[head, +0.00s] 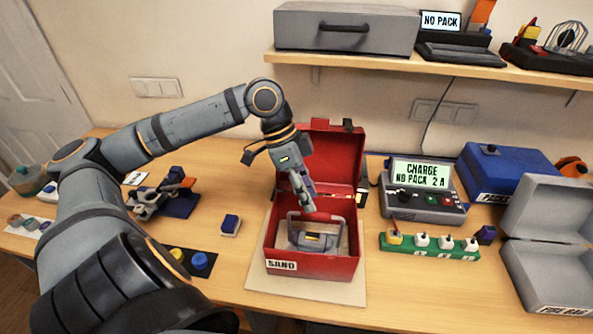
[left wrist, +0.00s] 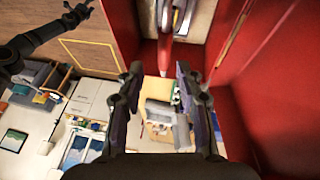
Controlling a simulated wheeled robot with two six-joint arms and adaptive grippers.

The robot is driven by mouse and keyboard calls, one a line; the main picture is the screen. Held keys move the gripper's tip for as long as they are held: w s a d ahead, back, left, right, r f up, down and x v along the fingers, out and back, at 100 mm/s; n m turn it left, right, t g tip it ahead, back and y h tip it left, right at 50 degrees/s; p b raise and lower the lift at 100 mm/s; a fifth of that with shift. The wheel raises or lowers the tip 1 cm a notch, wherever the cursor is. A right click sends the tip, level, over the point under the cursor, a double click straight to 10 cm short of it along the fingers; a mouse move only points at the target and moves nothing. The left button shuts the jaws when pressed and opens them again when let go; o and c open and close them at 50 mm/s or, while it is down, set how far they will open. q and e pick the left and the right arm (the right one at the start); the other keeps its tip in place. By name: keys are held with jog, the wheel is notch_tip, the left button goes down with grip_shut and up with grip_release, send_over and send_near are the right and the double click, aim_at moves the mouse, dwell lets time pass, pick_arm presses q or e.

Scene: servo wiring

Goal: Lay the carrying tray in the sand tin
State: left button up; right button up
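The red sand tin (head: 312,266), labelled SAND, stands open with its lid raised at the back. Inside it is the grey carrying tray (head: 290,226) with an upright frame-like handle; a dark and yellow item shows in it. I cannot tell whether the tray rests flat on the tin's floor. My left gripper (head: 306,204) points down over the tin, by the tray's handle. In the left wrist view, its two fingers (left wrist: 158,82) stand apart with nothing clearly gripped between them, and red tin walls (left wrist: 270,90) surround them. My right gripper is not clearly visible.
The tin stands on a pale board (head: 256,283). To its right are a charger (head: 420,195), a green strip (head: 430,246), a blue case (head: 500,172) and an open grey box (head: 550,265). A shelf (head: 400,62) hangs behind. A blue block (head: 230,223) lies left.

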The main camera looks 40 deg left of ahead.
pick_arm(q)
jog(key=v, duration=0.7)
jog(key=shift+r+b, duration=0.25)
jog(key=shift+b, duration=0.2)
